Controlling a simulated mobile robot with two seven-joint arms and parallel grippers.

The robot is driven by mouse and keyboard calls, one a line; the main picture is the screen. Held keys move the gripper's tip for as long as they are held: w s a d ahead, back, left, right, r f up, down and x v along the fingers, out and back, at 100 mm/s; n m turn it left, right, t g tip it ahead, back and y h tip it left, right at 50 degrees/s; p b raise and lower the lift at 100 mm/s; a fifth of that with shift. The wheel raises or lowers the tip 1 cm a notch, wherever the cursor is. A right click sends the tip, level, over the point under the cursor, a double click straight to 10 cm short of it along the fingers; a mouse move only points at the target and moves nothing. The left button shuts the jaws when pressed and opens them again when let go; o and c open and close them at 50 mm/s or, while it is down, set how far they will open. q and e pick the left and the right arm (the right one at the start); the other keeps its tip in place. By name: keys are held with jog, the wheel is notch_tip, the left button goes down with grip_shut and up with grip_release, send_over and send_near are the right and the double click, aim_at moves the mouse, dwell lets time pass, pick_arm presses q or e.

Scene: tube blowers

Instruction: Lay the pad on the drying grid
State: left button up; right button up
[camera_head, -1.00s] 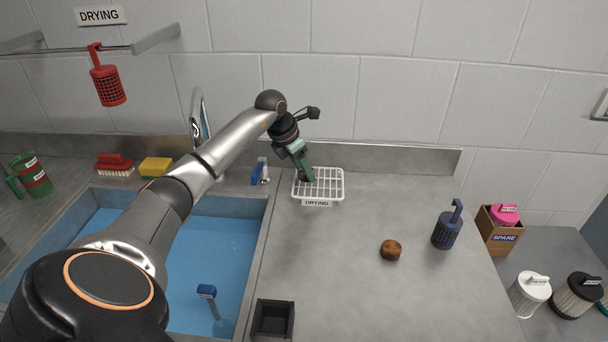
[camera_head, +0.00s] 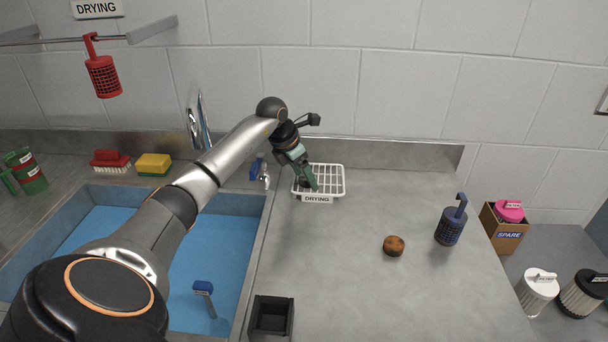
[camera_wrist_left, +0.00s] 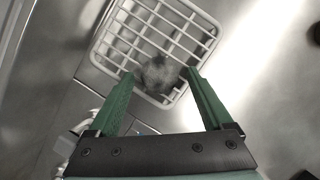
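The drying grid (camera_head: 334,181) is a white wire rack with a "DRYING" label, on the counter behind the sink's right side. It fills the top of the left wrist view (camera_wrist_left: 205,45). A grey, fuzzy round pad (camera_wrist_left: 158,72) lies on the grid's bars in that view, near its front edge. My left gripper (camera_head: 310,186) reaches down over the grid. In the left wrist view its green fingers (camera_wrist_left: 162,76) are spread apart on either side of the pad, with visible gaps. My right gripper is not in view.
The blue-floored sink (camera_head: 225,245) lies left of the grid, with a tap (camera_head: 200,120) behind. A brown round item (camera_head: 393,246), a blue strainer (camera_head: 451,222) and a black box (camera_head: 271,318) stand on the counter. Mid-counter is clear.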

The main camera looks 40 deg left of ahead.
pick_arm(q)
jog(key=d+p+v, duration=0.1)
jog(key=p+v, duration=0.6)
jog(key=v, duration=0.5)
jog(key=shift+a+r+p, duration=0.15)
jog(key=shift+a+p, duration=0.15)
jog(key=shift+a, duration=0.15)
